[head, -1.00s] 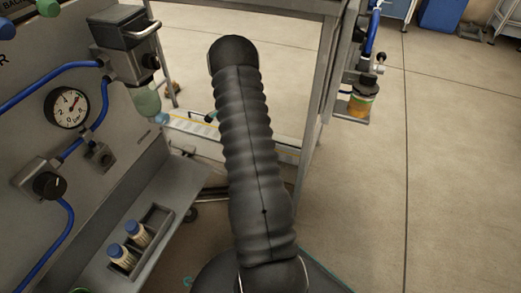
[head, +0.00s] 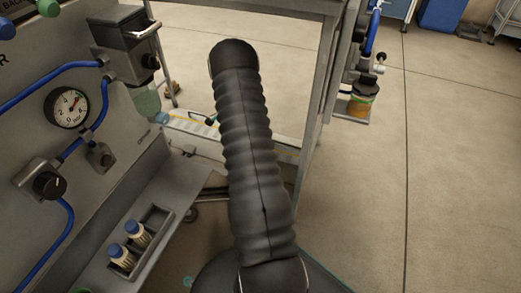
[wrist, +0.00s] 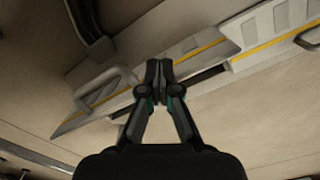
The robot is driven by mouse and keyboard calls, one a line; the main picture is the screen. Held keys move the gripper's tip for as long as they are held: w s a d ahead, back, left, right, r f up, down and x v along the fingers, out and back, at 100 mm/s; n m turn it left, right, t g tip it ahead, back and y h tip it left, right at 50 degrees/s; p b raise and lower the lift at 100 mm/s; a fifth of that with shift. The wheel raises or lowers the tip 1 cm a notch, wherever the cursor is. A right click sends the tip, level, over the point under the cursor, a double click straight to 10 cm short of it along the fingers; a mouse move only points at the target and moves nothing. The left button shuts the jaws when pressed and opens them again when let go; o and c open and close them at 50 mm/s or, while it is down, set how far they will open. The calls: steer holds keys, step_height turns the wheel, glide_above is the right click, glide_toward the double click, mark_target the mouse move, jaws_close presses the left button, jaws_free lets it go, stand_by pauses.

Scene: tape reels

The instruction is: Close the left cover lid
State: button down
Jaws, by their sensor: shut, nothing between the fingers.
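I cannot tell for sure which is the left cover lid. Touch cannot be told. In the head view my own arm hides much of the middle, and my gripper is not seen.
In the head view, a grey console with a gauge (head: 68,107), blue hoses and a black knob (head: 47,185) stands at left. A rack (head: 150,232) holds white, blue-capped bottles. A metal frame (head: 322,90) stands behind my arm. The floor (head: 455,170) at right is clear.

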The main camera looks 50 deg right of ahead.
steer(key=shift+d+f, duration=0.15)
steer(key=shift+f, duration=2.2)
steer(key=shift+w, duration=0.1)
